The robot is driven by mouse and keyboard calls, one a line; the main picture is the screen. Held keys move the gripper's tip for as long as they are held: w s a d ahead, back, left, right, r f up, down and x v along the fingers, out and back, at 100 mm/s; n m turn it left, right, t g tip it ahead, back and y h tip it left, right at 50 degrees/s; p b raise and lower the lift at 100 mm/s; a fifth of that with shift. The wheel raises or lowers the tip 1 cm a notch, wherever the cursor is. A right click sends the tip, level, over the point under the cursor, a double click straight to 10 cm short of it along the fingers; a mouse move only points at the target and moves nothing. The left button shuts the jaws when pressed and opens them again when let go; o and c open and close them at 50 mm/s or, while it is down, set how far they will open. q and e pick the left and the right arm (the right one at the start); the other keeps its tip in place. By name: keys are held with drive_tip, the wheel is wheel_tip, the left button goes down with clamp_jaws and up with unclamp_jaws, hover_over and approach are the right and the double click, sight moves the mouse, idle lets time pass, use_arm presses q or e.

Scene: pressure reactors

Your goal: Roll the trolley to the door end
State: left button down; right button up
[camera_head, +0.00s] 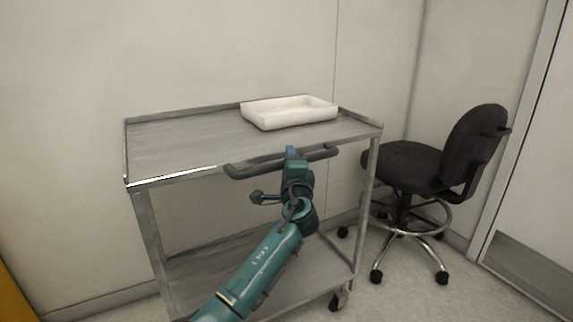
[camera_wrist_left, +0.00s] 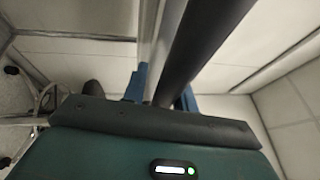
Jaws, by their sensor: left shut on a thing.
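The trolley (camera_head: 180,143) is a grey metal cart with a top shelf, a lower shelf (camera_head: 215,262) and castors. It stands along the wall in the head view. Its dark push handle (camera_head: 245,170) runs along the near edge of the top shelf. My left gripper (camera_head: 291,154) is shut on this handle near its middle. In the left wrist view, the dark handle bar (camera_wrist_left: 200,45) passes between the blue fingers (camera_wrist_left: 160,88). My right gripper is not in view.
A white tray (camera_head: 290,112) sits on the trolley's top shelf. A black swivel chair (camera_head: 405,165) with a wheeled base stands just right of the trolley, in the corner. A door (camera_head: 540,200) is at the far right. Some floor (camera_head: 400,295) shows clear at the front right.

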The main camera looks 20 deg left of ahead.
use_arm(q)
drive_tip(key=shift+d+r, duration=0.15)
drive_tip(key=shift+r, duration=0.4)
drive_tip(key=c, duration=1.4)
unclamp_jaws()
drive_tip(key=shift+o, duration=0.5)
drive_tip(key=shift+f, duration=0.1)
drive_tip(key=shift+s+f, duration=0.1)
drive_tip(key=p+v, duration=0.1)
drive_tip(key=v, duration=1.2)
drive_tip(key=shift+p, duration=0.3)
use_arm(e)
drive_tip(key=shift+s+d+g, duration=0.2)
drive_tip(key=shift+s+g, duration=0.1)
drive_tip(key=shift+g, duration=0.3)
use_arm(q)
drive_tip(key=shift+f, duration=0.1)
